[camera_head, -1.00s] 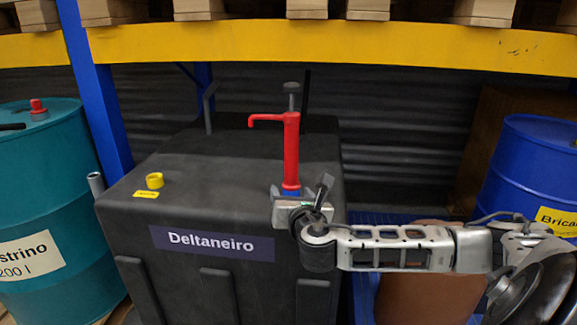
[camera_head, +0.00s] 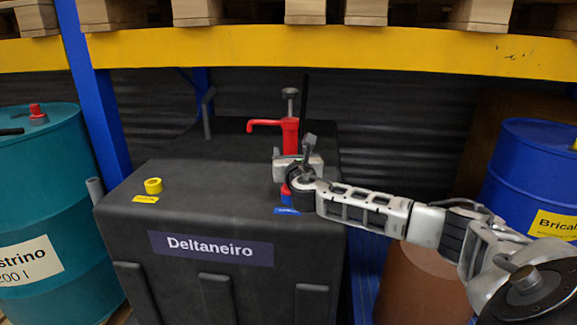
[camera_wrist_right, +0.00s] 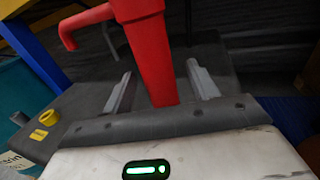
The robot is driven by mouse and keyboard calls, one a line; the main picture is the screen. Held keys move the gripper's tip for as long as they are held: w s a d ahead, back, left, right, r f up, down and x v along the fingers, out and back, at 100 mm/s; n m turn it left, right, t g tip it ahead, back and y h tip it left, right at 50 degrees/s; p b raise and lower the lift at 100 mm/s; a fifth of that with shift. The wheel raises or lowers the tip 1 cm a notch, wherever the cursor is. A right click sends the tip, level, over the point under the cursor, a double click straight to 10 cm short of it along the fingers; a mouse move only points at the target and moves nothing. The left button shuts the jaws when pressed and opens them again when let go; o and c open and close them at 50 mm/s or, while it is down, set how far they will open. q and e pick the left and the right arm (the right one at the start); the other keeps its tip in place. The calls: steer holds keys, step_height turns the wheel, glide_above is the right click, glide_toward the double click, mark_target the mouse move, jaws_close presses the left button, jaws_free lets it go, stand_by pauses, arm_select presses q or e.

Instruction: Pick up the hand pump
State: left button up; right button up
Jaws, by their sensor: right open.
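The hand pump (camera_head: 290,137) is red with a curved spout pointing left and a grey plunger knob on top. It stands upright on the black Deltaneiro tank (camera_head: 190,220), on a blue fitting (camera_head: 286,198). My right gripper (camera_head: 297,163) is in front of the pump's body and hides its middle. In the right wrist view the red pump body (camera_wrist_right: 152,60) rises between the two open grey fingers (camera_wrist_right: 158,85), with a gap visible on each side. My left gripper is not in view.
A yellow cap (camera_head: 153,186) sits on the tank top at left. A teal drum (camera_head: 45,190) stands left and a blue drum (camera_head: 530,170) right. A yellow shelf beam (camera_head: 330,47) crosses above; a blue upright (camera_head: 95,100) stands behind the tank's left side.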

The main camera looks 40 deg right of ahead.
steer(key=shift+x, duration=1.95)
steer(key=c, duration=1.2)
steer(key=shift+o, duration=0.2)
steer(key=shift+r, duration=0.15)
